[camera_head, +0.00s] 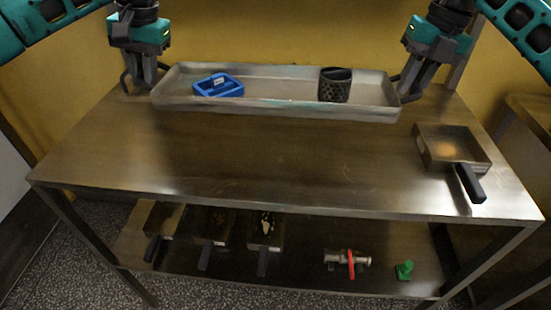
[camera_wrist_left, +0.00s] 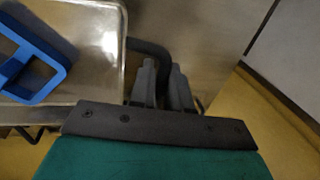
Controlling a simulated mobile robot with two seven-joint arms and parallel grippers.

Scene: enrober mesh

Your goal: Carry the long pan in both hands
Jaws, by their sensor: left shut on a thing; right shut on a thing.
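The long pan (camera_head: 275,107) is a shallow grey metal tray at the back of the steel table in the head view. It holds a blue open caddy (camera_head: 218,86) on the left and a dark mesh cup (camera_head: 335,85) on the right. My left gripper (camera_head: 140,86) is shut on the pan's left handle. In the left wrist view its fingers (camera_wrist_left: 163,85) close around the dark handle (camera_wrist_left: 150,50) beside the pan's rim (camera_wrist_left: 130,45). My right gripper (camera_head: 403,92) is shut on the right end handle, mostly hidden by the fingers. I cannot tell whether the pan touches the table.
A square pan with a black handle (camera_head: 455,150) sits at the table's right. The table's middle (camera_head: 250,160) is clear. The lower shelf holds several handled pans (camera_head: 265,232), a metal fitting with a red part (camera_head: 348,260) and a green object (camera_head: 404,270).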

